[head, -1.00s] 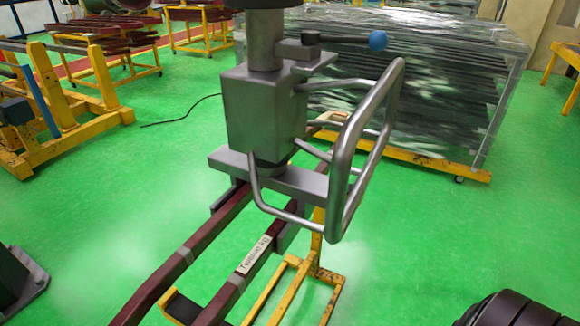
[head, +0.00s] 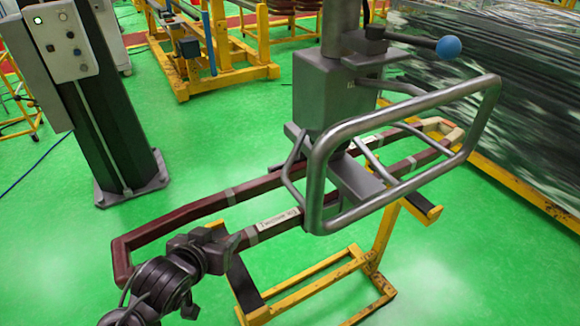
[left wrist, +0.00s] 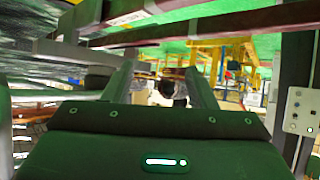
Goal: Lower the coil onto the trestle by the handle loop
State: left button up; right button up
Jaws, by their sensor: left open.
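The coil (head: 185,213) is a long dark red loop with pale bands and a white label. It hangs level under the grey lifting device (head: 325,92). The tubular grey handle loop (head: 408,104) sticks out from the device. The yellow trestle (head: 310,272) stands below the coil; I cannot tell whether they touch. My left gripper (head: 218,246) is open beside the coil's near bar, left of the handle loop and apart from it. In the left wrist view its fingers (left wrist: 160,78) are spread, with the coil (left wrist: 205,28) crossing above. My right gripper is out of view.
A dark column with a control panel (head: 67,43) stands at the left. A wrapped stack (head: 490,80) on a yellow frame fills the right back. Yellow racks (head: 225,70) stand behind. Green floor around the trestle is clear.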

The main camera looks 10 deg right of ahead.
pick_arm(q)
jog(key=d+r+m+t+h, duration=0.1)
jog(key=d+r+h, duration=0.15)
jog(key=r, duration=0.45)
jog(key=d+r+m+t+h, duration=0.1)
jog(key=d+r+h, duration=0.15)
jog(key=r, duration=0.35)
jog(key=m+g+h, duration=0.3)
jog(key=m+h, duration=0.3)
send_near(311, 159)
jog(key=x, duration=0.6)
jog(key=shift+f, duration=0.15)
jog(key=shift+w+d+p, duration=0.1)
jog(key=shift+d+p, duration=0.2)
jog(key=p+x, duration=0.1)
jog(key=x, duration=0.5)
jog(key=shift+w, duration=0.1)
jog(key=shift+w+d, duration=0.25)
jog(key=shift+d, duration=0.05)
grip_shut()
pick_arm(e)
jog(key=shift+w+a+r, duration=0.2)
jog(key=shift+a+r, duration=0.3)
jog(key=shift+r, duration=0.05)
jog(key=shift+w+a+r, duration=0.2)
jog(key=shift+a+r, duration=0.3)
